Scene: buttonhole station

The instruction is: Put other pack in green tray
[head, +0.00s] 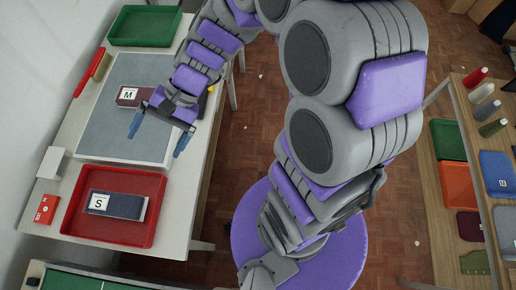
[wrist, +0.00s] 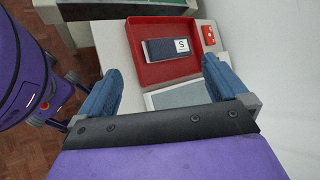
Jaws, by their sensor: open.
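The green tray (head: 118,41) is at the far end of the white table and looks empty. A maroon pack (head: 148,93) with a white M label lies on the grey mat (head: 115,140). A navy pack (head: 127,207) with a white S label lies in the red tray (head: 78,222); the navy pack also shows in the wrist view (wrist: 163,49). My gripper (head: 158,136) is open and empty, its fingers spread over the mat just nearer than the maroon pack. The maroon pack does not show in the wrist view.
A red object (head: 90,72) lies at the table's left edge. A white card (head: 51,161) and a small red box (head: 45,209) are by the wall. A wooden shelf with an orange tray (head: 457,184), bottles and several folded items stands at the right. The near part of the mat is clear.

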